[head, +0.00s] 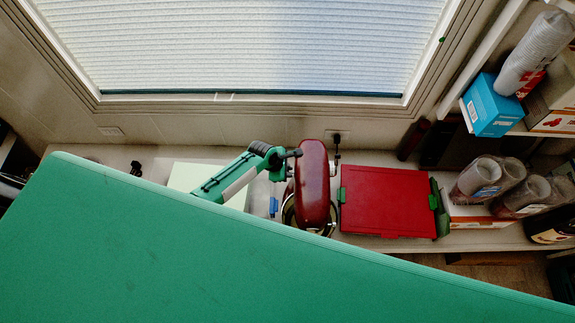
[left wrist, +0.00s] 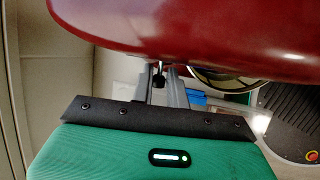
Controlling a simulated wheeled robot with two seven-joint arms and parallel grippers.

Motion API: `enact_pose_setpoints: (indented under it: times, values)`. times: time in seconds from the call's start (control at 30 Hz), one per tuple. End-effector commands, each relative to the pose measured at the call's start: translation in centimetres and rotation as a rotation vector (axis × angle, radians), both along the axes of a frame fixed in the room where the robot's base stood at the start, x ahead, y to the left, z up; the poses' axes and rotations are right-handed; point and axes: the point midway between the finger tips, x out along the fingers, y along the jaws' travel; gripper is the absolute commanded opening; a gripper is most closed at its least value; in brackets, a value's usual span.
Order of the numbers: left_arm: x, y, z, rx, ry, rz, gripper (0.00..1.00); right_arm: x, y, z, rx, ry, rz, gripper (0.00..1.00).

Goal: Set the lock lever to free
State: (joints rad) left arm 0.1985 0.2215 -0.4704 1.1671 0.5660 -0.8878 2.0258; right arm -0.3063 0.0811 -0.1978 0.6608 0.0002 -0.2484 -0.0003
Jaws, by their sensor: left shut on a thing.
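A red stand mixer (head: 314,185) stands on the counter below the window; its red head (left wrist: 200,30) fills the top of the left wrist view. My left gripper (head: 291,154) reaches in from the left to the side of the mixer head. In the left wrist view its two grey fingers (left wrist: 160,84) sit just under the head, shut on a small dark knob, which looks like the lock lever (left wrist: 158,80). Most of the lever is hidden by the fingers and the head, so its setting cannot be told. My right gripper is not in view.
A red box or board (head: 388,202) lies close right of the mixer. A pale green board (head: 190,176) lies left, under my arm. Stacked cups (head: 478,178) and a blue box (head: 490,106) are at the right. A green part of mine hides the lower head view.

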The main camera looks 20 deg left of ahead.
Motion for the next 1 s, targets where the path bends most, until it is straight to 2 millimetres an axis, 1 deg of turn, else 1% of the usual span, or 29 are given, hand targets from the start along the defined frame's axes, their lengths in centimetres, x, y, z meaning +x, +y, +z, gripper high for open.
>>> enact_pose_setpoints:
  times: [0.03,0.33,0.37,0.4,0.47,0.8,0.93,1.0]
  values:
    - [0.3,-0.3,0.6,-0.006,-0.008,0.0,0.0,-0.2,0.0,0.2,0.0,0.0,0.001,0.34]
    - [0.1,-0.3,0.3,-0.005,-0.003,-0.003,0.0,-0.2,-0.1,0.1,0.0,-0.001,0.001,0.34]
    - [0.1,-0.3,0.3,-0.005,-0.003,-0.003,0.17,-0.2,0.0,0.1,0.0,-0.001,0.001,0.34]
    - [0.0,-0.3,0.3,-0.005,-0.002,-0.002,0.25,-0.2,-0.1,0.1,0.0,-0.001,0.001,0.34]
    - [0.0,-0.3,0.2,-0.005,-0.001,-0.002,0.37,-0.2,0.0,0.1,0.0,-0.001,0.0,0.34]
    - [-0.2,0.0,0.1,-0.001,0.003,-0.001,0.37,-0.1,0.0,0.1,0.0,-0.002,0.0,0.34]
    - [-0.6,0.3,1.0,-0.002,0.003,-0.002,0.37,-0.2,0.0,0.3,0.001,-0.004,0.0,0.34]
    - [-0.8,0.6,2.0,-0.002,0.001,-0.001,0.37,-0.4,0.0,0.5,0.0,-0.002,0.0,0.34]
